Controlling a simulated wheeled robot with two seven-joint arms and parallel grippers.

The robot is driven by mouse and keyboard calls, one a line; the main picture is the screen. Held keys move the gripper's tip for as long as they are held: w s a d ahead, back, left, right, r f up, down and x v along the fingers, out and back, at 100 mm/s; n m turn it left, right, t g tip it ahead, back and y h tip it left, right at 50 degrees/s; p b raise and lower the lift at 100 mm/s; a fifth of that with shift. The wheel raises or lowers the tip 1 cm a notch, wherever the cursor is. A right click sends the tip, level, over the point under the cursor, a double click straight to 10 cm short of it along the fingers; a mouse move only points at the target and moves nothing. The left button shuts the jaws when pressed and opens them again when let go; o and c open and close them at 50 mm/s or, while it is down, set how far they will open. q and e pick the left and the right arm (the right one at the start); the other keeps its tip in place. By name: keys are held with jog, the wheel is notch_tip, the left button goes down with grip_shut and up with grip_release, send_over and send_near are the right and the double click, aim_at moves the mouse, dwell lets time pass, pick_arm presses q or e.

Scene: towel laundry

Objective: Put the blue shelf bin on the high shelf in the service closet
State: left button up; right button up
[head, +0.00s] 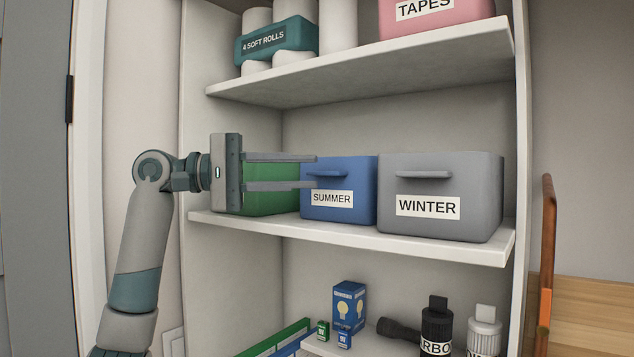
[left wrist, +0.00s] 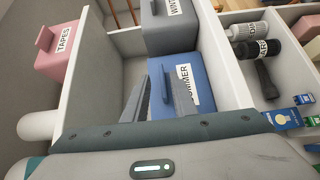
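The blue bin (head: 358,178), labelled SUMMER, sits on the middle shelf (head: 350,233) between a green bin (head: 270,200) and a grey bin labelled WINTER (head: 462,178). It also shows in the left wrist view (left wrist: 205,70). My left gripper (head: 318,172) is in front of the green bin, its two fingers apart, one above the other. The fingertips reach the blue bin's handle (head: 330,174), one above and one below its level. I cannot tell whether they touch it. The high shelf (head: 370,72) is above. My right gripper is not in view.
On the high shelf stand a pack of soft rolls (head: 277,40), white rolls (head: 338,22) and a pink bin labelled TAPES (head: 432,14). Below are a bulb box (head: 349,305), a flashlight (head: 398,328) and bottles (head: 437,325). Some space lies between the bins and the board above.

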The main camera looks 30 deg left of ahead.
pick_arm(q)
jog(key=b+v, duration=0.2)
jog(key=v, duration=0.6)
jog(key=shift+b, duration=0.35)
jog(key=shift+d+f, duration=0.1)
